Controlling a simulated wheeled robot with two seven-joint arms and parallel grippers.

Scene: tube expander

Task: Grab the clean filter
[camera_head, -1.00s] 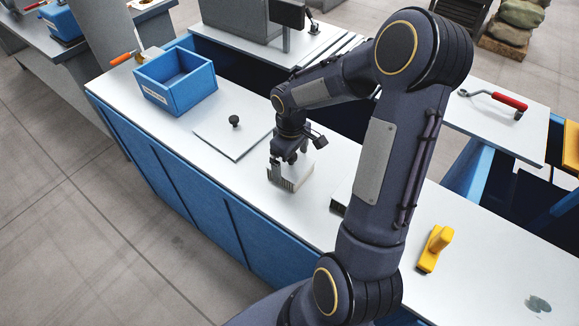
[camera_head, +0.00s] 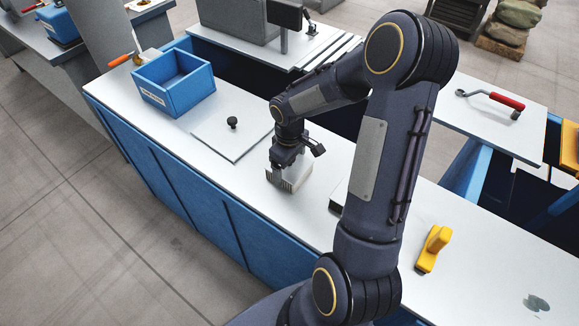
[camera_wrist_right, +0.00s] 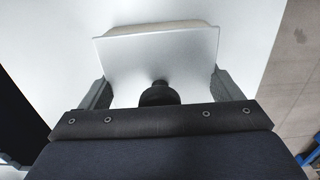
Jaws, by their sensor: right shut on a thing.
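The clean filter (camera_head: 289,177) is a pale pleated block on the white bench top. In the right wrist view its flat light top plate (camera_wrist_right: 160,55) shows, with a dark round knob (camera_wrist_right: 160,93) close to the gripper's palm. My right gripper (camera_head: 287,168) points down over the filter, and in the right wrist view (camera_wrist_right: 160,88) its grey fingers stand on both sides of it. It is shut on the filter, which appears to rest on the bench. The fingertips are partly hidden behind the plate. My left gripper is not in view.
A square plate with a black knob (camera_head: 232,124) lies left of the filter. A blue open box (camera_head: 174,83) stands farther left. A yellow tool (camera_head: 434,247) lies at right, and a red-handled wrench (camera_head: 496,98) lies on the other table. Bench in front of the filter is clear.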

